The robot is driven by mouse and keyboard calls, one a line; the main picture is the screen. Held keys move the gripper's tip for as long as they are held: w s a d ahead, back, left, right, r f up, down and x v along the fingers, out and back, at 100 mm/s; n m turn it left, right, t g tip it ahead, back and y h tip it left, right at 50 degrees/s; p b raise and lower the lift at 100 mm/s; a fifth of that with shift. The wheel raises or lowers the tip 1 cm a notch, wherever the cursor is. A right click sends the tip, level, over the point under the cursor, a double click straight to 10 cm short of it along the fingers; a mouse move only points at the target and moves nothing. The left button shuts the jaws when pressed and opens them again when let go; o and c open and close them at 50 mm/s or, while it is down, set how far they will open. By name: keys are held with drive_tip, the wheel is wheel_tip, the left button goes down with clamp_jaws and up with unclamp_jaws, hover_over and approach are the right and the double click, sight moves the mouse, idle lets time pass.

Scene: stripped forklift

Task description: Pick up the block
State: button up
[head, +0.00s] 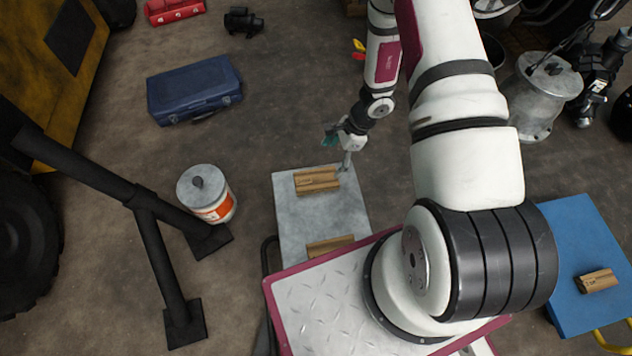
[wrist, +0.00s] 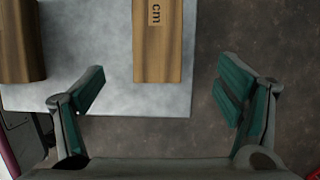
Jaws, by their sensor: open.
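A wooden block (head: 317,180) with dark lettering lies at the far end of a grey platform (head: 292,222). A second wooden block (head: 330,246) lies nearer on the same platform, partly hidden by my base. A third block (head: 597,281) lies on a blue surface at the right. My gripper (head: 344,150) is open and empty at the platform's far right corner, close to the far block. In the wrist view, a block (wrist: 157,50) marked "cm" lies ahead, lined up with the gap between the fingers (wrist: 161,88). Another block (wrist: 20,50) is at the left edge.
A white canister (head: 206,195) and a black stand (head: 160,260) are left of the platform. A blue toolbox (head: 194,90) lies behind. A metal can (head: 540,95) stands at the right. The blue surface (head: 580,230) is at the lower right.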

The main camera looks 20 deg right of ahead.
sight(317, 178)
drive_tip(key=b+x, duration=0.1)
drive_tip(key=x, duration=0.4)
drive_tip(key=shift+f+b, duration=0.15)
drive_tip(key=shift+b, duration=0.15)
drive_tip(key=shift+a+b+x, duration=0.2)
drive_tip(key=shift+b+x, duration=0.5)
drive_tip(key=shift+x, duration=0.7)
drive_tip(key=shift+a+b+x, duration=0.25)
drive_tip(key=shift+b+x, duration=0.4)
drive_tip(key=shift+x, duration=0.7)
drive_tip(key=shift+s+r, duration=0.15)
drive_tip(key=shift+r, duration=0.05)
drive_tip(key=shift+c, duration=0.6)
drive_tip(key=c, duration=1.2)
